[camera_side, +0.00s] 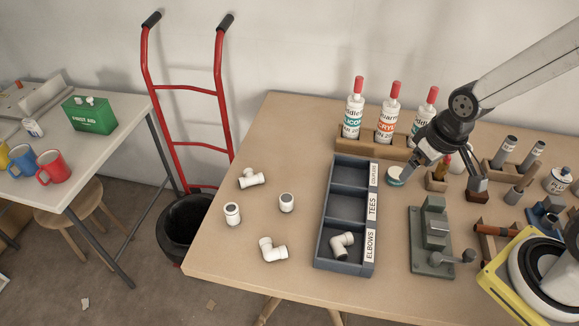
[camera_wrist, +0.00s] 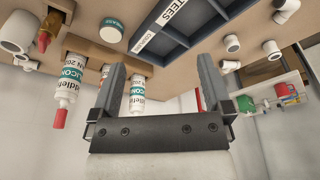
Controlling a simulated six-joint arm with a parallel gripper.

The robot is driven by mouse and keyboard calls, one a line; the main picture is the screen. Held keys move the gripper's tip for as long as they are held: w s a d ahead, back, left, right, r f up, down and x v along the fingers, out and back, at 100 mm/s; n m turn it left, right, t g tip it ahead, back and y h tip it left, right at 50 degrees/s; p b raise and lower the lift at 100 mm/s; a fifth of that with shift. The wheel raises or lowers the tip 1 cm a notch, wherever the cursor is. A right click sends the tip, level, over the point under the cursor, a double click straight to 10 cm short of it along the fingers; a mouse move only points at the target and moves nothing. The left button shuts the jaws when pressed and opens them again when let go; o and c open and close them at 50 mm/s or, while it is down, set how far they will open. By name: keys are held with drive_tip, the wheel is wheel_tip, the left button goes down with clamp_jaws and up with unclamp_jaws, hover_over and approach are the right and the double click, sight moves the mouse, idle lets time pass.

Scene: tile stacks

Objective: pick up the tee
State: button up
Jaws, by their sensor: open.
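The white tee (camera_side: 250,178) lies on the left part of the workbench in the side view, behind two white couplings (camera_side: 232,214) (camera_side: 287,202). In the wrist view the tee (camera_wrist: 229,67) shows small, beside the right finger. My gripper (camera_side: 440,178) is open and empty over the right half of the bench, past the sorting tray and far from the tee. Its two fingers (camera_wrist: 162,65) stand wide apart in the wrist view.
A grey-blue tray (camera_side: 325,222) labelled ELBOWS, TEES and couplings stands mid-bench; an elbow (camera_side: 342,245) lies in its front compartment. Another elbow (camera_side: 271,249) lies at the front left. Bottles (camera_side: 355,108) stand behind; a grey vise (camera_side: 432,238) stands right of the tray.

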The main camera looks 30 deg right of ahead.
idle(0.7)
drive_tip(key=m+y, duration=1.2)
drive_tip(key=m, duration=0.7)
approach(251, 175)
drive_tip(key=shift+a+f, duration=0.6)
drive_tip(key=shift+f, duration=0.1)
drive_tip(key=shift+w+a+f+m+y, duration=0.25)
drive_tip(key=shift+w+f+m+y, duration=0.2)
drive_tip(key=shift+m+y, duration=0.25)
drive_tip(key=shift+x, duration=1.3)
drive_tip(key=shift+x, duration=2.6)
